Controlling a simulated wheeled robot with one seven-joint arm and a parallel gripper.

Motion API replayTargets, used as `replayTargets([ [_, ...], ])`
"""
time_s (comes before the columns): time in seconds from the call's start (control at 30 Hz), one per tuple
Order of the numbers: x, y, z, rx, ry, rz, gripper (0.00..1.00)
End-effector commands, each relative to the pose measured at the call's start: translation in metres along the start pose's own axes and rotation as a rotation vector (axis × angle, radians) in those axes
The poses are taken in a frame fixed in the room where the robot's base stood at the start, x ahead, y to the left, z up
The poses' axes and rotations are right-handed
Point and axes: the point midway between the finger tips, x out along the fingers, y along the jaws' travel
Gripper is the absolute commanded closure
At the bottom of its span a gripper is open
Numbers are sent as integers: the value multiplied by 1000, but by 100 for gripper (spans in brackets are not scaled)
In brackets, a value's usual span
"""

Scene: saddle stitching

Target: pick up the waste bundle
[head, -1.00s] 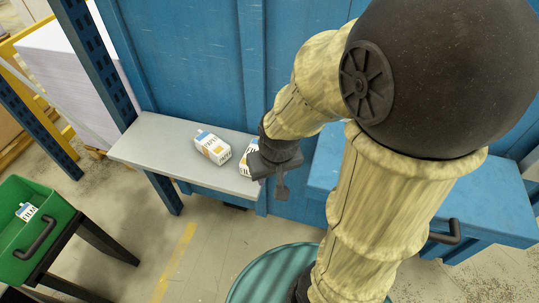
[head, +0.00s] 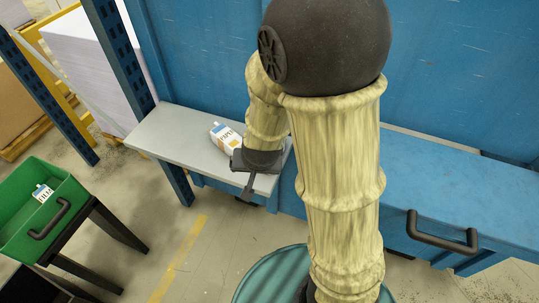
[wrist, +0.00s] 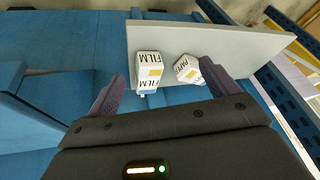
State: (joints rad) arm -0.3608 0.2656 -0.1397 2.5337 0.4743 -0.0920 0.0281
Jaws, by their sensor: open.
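Two white bundles lie on a grey shelf. The one marked PAPER, with blue and orange print (head: 226,137), is left of my gripper in the head view; it also shows in the wrist view (wrist: 187,69). The one marked FILM (wrist: 149,70) shows in the wrist view and is hidden behind my arm in the head view. My gripper (wrist: 163,80) is open and empty. Its fingers are spread on either side of both bundles in the wrist view, with the bundles beyond the tips. In the head view my gripper (head: 248,188) is at the shelf's right end.
The grey shelf (head: 172,126) is fixed against a blue wall. A green bin (head: 68,196) on a black stand at the left holds another small labelled bundle (head: 42,193). A blue bench with a dark handle (head: 442,236) is at the right. Stacked paper (head: 88,50) stands behind left.

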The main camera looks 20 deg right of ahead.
Motion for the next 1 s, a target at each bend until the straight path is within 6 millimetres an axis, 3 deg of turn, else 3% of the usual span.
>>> replayTargets([
  [0.1,29,-14,2,70,91,53,13],
  [0.33,60,-17,0,164,356,212,13],
  [0.6,54,-12,-4,191,647,351,13],
  [1.0,52,-10,-6,195,676,362,13],
])
